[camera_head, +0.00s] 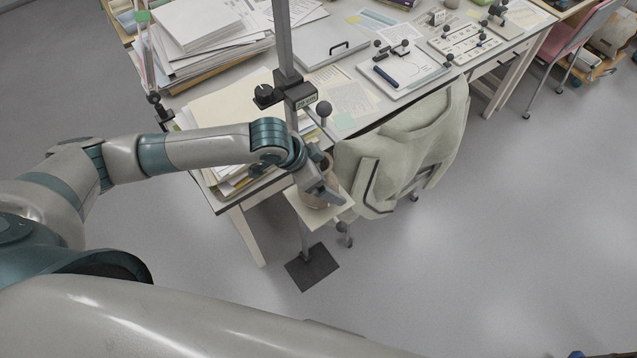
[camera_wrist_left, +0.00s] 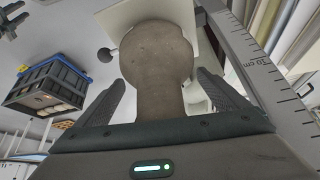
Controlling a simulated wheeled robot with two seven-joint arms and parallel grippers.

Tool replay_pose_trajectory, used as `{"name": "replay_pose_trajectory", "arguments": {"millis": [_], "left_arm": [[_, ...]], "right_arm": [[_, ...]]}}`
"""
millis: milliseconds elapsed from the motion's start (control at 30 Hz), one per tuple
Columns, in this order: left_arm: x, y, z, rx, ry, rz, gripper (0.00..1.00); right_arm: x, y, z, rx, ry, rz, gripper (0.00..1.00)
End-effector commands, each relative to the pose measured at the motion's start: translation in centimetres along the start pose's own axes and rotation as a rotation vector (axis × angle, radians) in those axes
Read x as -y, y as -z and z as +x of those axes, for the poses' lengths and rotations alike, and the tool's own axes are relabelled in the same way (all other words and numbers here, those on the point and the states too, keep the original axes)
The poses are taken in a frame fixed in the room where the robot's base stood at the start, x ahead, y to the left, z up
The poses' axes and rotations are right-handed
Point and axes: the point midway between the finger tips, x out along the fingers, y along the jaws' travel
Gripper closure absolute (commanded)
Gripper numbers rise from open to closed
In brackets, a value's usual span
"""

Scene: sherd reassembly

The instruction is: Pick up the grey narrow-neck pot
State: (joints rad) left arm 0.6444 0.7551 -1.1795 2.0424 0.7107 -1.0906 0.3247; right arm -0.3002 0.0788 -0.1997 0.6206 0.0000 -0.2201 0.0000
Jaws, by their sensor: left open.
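The grey-brown narrow-neck pot (camera_head: 316,201) stands on a small pale square platform (camera_head: 341,212) on a stand beside the desk. In the head view my left gripper (camera_head: 324,188) is at the pot and hides part of it. In the left wrist view the pot (camera_wrist_left: 156,62) shows its wide rounded body away from me and its narrower part toward my palm. The two fingers of my left gripper (camera_wrist_left: 160,88) are open, one on each side of the narrower part, with gaps visible. My right gripper is not in view.
The stand's upright post (camera_head: 283,45) rises close by my left wrist, with a dark foot plate (camera_head: 312,267) on the floor. A chair with a pale jacket (camera_head: 415,145) is just right of the platform. Papers (camera_head: 225,105) crowd the desk. Floor at lower right is clear.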

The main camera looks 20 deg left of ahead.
Motion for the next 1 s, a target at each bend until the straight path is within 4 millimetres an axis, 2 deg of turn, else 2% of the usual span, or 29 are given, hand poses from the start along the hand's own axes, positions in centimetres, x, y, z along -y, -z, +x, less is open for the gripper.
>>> {"name": "replay_pose_trajectory", "arguments": {"millis": [200,400,467,500,833,1000], "left_arm": [[0.0,0.0,0.0,0.0,0.0,0.0,0.07],[0.0,0.0,0.0,0.0,0.0,0.0,0.55],[0.0,0.0,0.0,0.0,0.0,0.0,0.69],[0.1,0.2,-0.1,-0.003,0.001,0.001,0.72],[0.1,0.3,-0.3,-0.003,0.001,0.001,0.72],[0.1,0.8,-1.1,-0.006,0.002,0.002,0.72]], "right_arm": [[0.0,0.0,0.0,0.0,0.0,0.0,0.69],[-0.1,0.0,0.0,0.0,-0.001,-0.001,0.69],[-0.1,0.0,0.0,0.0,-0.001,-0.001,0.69],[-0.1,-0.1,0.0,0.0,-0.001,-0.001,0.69],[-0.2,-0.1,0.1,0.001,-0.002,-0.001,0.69],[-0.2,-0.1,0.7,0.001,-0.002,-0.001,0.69]]}}
